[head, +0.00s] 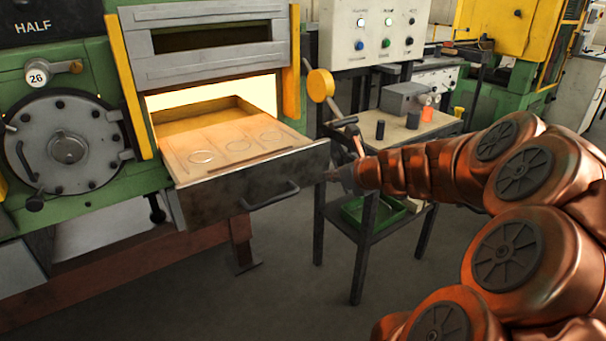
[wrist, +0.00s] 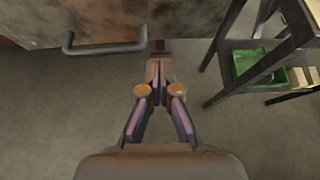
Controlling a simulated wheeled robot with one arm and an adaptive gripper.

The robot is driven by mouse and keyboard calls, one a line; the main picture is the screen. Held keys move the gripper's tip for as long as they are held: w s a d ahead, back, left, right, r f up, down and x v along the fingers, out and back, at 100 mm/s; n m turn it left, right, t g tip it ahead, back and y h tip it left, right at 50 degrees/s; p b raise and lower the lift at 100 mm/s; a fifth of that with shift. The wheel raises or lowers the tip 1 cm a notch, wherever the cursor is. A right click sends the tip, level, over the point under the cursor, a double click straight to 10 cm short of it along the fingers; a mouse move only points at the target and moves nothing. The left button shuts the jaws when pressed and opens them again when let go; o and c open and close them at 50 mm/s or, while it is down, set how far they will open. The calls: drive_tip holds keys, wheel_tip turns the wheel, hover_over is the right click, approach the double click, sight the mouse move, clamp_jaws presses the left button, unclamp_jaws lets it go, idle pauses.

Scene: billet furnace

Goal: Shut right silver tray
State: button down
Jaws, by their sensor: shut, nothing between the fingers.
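The silver tray (head: 255,190) is a drawer pulled out of the glowing furnace opening, with a dark metal front and a bar handle (head: 270,196). Faint round marks show on its warm-lit floor. My gripper (head: 334,175) is shut and empty at the right end of the tray front. In the wrist view the shut fingertips (wrist: 158,62) are by the lower right of the tray front (wrist: 100,20), just right of the handle (wrist: 104,47). I cannot tell whether they touch the front.
A side table (head: 425,130) with dark cylinders and a grey box stands close on the right, a green bin (head: 375,211) on its lower shelf. A control panel (head: 374,32) is above it. Yellow posts (head: 292,75) flank the furnace opening. The floor (head: 290,290) in front is clear.

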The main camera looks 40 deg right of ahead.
drive_tip(key=b, duration=0.1)
approach(298, 171)
drive_tip(key=x, duration=0.3)
drive_tip(key=f+x, duration=0.1)
drive_tip(key=x, duration=0.1)
drive_tip(key=shift+s+a, duration=0.1)
drive_tip(key=shift+s, duration=0.2)
drive_tip(key=shift+w, duration=1)
drive_tip(key=shift+r, duration=0.1)
